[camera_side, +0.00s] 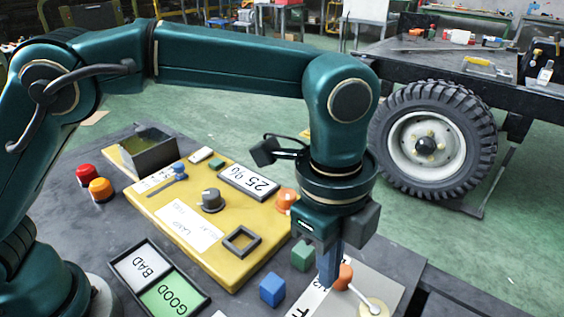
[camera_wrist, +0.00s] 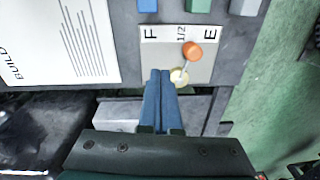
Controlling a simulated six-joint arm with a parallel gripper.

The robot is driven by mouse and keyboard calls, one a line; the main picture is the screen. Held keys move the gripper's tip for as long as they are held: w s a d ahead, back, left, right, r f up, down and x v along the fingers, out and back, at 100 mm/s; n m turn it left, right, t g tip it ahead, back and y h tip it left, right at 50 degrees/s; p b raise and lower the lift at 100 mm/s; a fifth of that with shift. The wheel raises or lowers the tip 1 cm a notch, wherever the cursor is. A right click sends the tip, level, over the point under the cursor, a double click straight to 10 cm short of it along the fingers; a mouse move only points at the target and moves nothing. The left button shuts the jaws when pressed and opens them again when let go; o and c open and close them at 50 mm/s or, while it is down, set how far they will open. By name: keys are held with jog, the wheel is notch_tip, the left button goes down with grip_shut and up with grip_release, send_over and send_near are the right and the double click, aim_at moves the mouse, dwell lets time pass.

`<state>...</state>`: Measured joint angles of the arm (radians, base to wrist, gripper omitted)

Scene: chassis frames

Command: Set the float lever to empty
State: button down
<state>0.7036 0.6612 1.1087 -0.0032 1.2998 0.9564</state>
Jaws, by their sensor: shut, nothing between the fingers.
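The float lever has an orange knob (camera_side: 343,276) on a thin arm from a pale round pivot (camera_side: 373,308). In the wrist view its knob (camera_wrist: 192,51) stands just right of the 1/2 mark, on the E side, with the pivot (camera_wrist: 179,76) below it. The grey gauge plate (camera_wrist: 204,68) carries a label strip (camera_wrist: 163,33) reading F, 1/2, E from left to right. My gripper (camera_side: 328,284) is shut and empty, blue fingers pointing down beside the knob. In the wrist view my gripper (camera_wrist: 160,72) is left of the pivot, on the F side. Contact cannot be told.
A blue block (camera_side: 272,290) and a green block (camera_side: 303,255) stand beside the plate. A yellow panel (camera_side: 160,203) with a knob and a 25 % sign lies left. A BAD/GOOD tray (camera_side: 209,299) is in front. A wheel (camera_side: 438,138) stands behind.

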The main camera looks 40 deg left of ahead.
aim_at(342, 277)
jog(key=s+r+m+t, duration=0.2)
jog(key=s+m, duration=0.2)
jog(key=m, duration=1.3)
jog(key=shift+y, duration=0.3)
jog(key=x, duration=0.9)
jog(key=shift+w+a+f, duration=0.25)
jog(key=shift+w+f, duration=0.05)
jog(key=shift+w, duration=0.1)
jog(key=shift+w+r, duration=0.1)
jog(key=shift+w, duration=1.1)
jog(key=shift+w+d, duration=0.1)
jog(key=shift+w, duration=0.75)
jog(key=shift+w, duration=0.95)
jog(key=shift+s, duration=0.15)
